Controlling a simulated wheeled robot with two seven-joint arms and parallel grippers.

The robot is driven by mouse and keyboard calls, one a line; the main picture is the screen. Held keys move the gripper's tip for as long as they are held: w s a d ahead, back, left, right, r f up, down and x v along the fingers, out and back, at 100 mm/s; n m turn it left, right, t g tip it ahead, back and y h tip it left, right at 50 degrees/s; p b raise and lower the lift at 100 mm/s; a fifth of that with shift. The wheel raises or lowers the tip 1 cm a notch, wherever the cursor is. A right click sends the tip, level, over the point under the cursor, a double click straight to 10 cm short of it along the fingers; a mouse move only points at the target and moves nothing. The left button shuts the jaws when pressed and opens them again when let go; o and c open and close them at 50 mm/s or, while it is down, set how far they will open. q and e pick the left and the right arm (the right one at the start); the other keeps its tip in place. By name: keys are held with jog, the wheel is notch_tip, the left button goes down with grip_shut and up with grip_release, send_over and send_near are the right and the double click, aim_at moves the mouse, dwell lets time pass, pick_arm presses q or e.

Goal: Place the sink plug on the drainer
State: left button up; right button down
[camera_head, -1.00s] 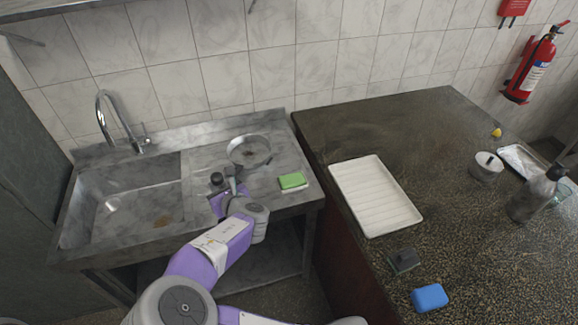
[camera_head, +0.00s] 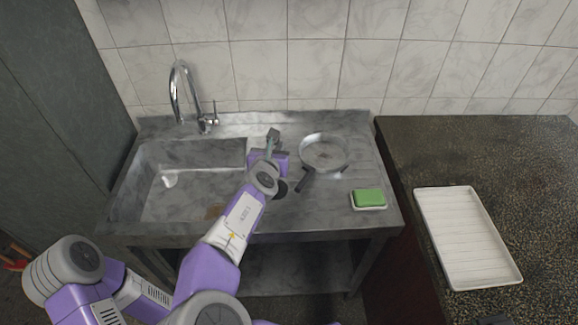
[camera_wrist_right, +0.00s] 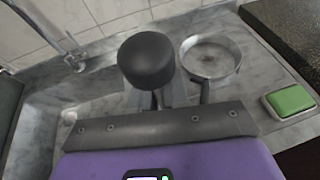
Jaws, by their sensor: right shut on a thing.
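The sink plug is a dark, round, cylinder-like piece (camera_wrist_right: 147,62), held in my right gripper (camera_wrist_right: 158,98). In the head view the held plug (camera_head: 273,133) shows small at the tip of my right gripper (camera_head: 271,147), just right of the basin's right edge and left of the pan. It appears raised over the back part of the drainer. The drainer (camera_head: 328,205) is the grey metal surface right of the basin, with ridges at its right side. My right forearm hides part of it. My left gripper is not in view.
A frying pan (camera_head: 325,152) lies on the drainer with its handle toward the front. A green sponge on a white dish (camera_head: 369,198) sits at the front right. The basin (camera_head: 190,185) and tap (camera_head: 177,90) are left. A white tray (camera_head: 465,235) lies on the right counter.

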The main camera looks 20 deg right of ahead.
jog(key=shift+f+b, duration=0.7)
jog(key=shift+f, duration=2.65)
jog(key=shift+f, duration=0.1)
jog(key=c, duration=1.1)
grip_release()
